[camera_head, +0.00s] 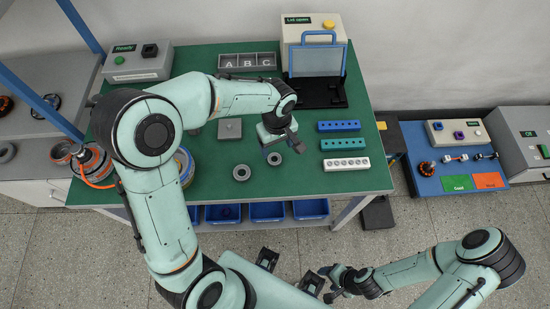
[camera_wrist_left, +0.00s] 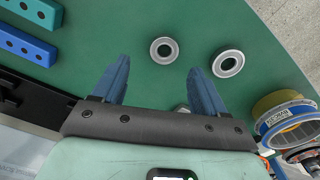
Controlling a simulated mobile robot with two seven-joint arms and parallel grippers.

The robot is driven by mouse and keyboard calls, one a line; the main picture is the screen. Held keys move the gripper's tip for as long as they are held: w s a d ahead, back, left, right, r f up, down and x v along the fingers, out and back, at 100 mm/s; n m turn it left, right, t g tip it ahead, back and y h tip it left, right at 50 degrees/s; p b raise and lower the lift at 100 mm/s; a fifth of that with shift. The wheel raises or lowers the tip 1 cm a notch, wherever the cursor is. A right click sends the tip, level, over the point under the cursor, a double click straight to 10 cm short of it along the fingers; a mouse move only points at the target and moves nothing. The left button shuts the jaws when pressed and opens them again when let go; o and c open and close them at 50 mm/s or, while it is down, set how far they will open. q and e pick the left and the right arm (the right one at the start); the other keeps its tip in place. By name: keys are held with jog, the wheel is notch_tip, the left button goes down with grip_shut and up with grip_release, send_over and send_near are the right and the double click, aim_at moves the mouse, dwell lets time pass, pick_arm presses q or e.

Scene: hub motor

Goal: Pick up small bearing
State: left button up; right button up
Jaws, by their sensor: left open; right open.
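Two grey metal rings lie flat on the green table. The smaller, the small bearing (camera_wrist_left: 164,50), is just beyond and between my left fingertips in the wrist view; in the head view it shows (camera_head: 274,158) partly by the gripper. The larger ring (camera_wrist_left: 228,64) lies beside it, left of it in the head view (camera_head: 241,172). My left gripper (camera_head: 282,146) is open and empty above the table, its blue fingers (camera_wrist_left: 159,64) apart and not seen touching the bearing. My right gripper (camera_head: 332,284) is away from the table, low in the head view.
Blue, teal and white hole blocks (camera_head: 346,164) stand on the table's right. A grey square plate (camera_head: 230,128) and A-B-C tray (camera_head: 247,62) lie behind. The green table (camera_head: 300,182) is bare around the rings.

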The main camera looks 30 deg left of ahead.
aim_at(275, 161)
pick_arm(q)
jog(key=f, duration=0.6)
jog(key=shift+s+a+f, duration=0.2)
jog(key=shift+s+f, duration=0.05)
jog(key=c, duration=1.3)
jog(key=shift+r, duration=0.1)
